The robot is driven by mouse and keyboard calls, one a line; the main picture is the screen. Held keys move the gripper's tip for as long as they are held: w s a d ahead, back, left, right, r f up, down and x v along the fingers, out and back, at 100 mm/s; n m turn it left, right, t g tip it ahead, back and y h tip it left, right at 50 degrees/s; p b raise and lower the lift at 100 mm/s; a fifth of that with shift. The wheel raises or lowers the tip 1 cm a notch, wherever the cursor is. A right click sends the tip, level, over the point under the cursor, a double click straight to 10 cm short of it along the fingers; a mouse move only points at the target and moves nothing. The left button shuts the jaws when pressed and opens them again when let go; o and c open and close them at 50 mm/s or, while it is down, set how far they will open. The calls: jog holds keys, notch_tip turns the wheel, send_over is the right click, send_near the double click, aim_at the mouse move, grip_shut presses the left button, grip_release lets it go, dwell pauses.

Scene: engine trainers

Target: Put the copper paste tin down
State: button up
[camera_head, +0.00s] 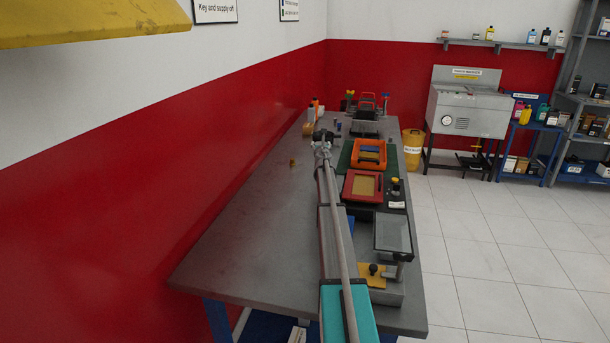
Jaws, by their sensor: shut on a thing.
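My gripper (324,136) is small and far off at the end of my long arm, over the workbench (250,215). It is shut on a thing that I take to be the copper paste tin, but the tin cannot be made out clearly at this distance. I cannot tell how high the gripper is above the bench. A small brownish cylinder (292,163) stands on the bench to the left of and nearer than the gripper, apart from it.
Right of my arm are an orange tray (355,158), a red-framed tray (347,187) and a dark-topped stand (393,232). Several bottles (313,108) and a red-handled device (366,106) stand at the far end. The bench's left side is mostly clear, beside the red wall.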

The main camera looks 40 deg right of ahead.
jog(key=a+f+b, duration=0.5)
jog(key=a+f, duration=0.1)
jog(key=a, duration=0.1)
jog(key=shift+w+f+b, duration=0.15)
jog(key=shift+w+b, duration=0.1)
jog(key=shift+b, duration=0.15)
jog(key=shift+a+f+b, duration=0.5)
jog(key=shift+f+b, duration=0.1)
jog(key=shift+f, duration=0.05)
jog(key=shift+f+b, duration=1.4)
jog(key=shift+f, duration=0.1)
jog(key=o, duration=1)
